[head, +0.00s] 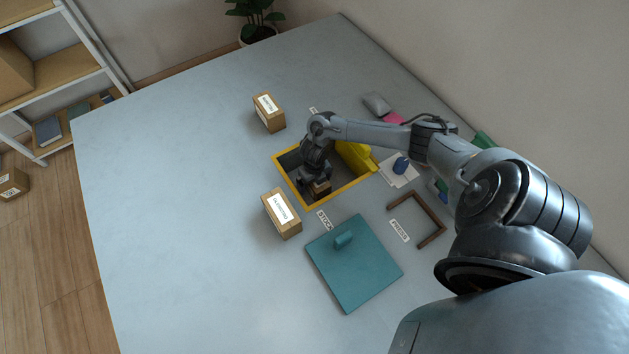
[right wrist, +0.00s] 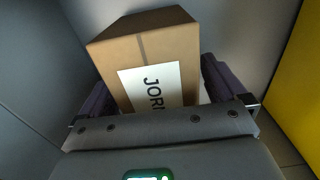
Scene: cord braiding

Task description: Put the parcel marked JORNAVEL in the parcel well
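The parcel well (head: 283,177) is a yellow-rimmed opening in the grey table. My right gripper (head: 318,180) reaches down inside it. A brown parcel shows at its fingertips in the head view (head: 320,188), within the well's outline. In the right wrist view the parcel (right wrist: 150,45) sits between both fingers, which appear to press on its sides. Whether the parcel touches the well floor cannot be told. My left gripper is in neither view.
Two other boxed parcels stand beside the well, one behind (head: 268,115) and one in front (head: 281,215). A teal lid with a knob (head: 350,280) lies in front. A yellow piece (head: 357,156) is at the well's right side. A brown bracket (head: 430,212) lies right.

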